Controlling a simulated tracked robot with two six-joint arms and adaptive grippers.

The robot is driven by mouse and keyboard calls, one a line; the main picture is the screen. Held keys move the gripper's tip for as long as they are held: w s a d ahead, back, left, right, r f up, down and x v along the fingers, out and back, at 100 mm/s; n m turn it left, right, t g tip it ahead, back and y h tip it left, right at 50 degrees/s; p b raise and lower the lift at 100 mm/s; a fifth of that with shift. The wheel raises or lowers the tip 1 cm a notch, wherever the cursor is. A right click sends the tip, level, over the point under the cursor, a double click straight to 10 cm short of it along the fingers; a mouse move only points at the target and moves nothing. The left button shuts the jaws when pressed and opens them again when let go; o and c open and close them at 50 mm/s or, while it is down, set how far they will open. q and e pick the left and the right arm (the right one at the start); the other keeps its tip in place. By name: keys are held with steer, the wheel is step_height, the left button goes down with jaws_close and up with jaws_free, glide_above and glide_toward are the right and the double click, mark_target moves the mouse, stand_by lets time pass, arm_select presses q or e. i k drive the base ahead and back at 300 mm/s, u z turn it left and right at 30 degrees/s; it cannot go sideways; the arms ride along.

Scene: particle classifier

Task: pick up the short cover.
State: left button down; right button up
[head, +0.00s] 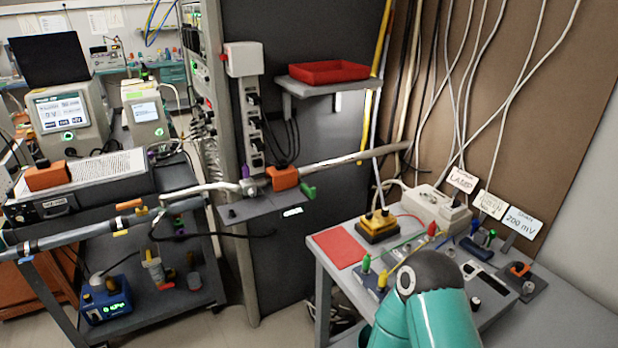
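I cannot tell for certain which thing is the short cover. An orange block-shaped piece (283,178) sits around the pale tube above the small dark shelf at the middle. Another orange piece (46,175) lies on top of the black instrument at the left. A small orange piece (519,269) sits on a dark plate at the right end of the grey table. A teal link of my arm rises from the bottom edge in front of the table and hides part of it. Neither gripper shows.
The grey table (325,268) holds a red mat (340,247), a yellow-and-black block (377,226), a white lamp box (438,207) and labelled cards. A red tray (328,71) sits on a wall shelf. A dark cart (129,332) stands left; floor shows between cart and table.

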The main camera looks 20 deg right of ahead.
mark_target(285, 176)
steer(key=u, duration=0.15)
steer(key=i, duration=0.85)
steer(key=z, duration=0.25)
steer(key=k, duration=0.75)
steer(key=u, duration=0.25)
steer(key=i, duration=0.55)
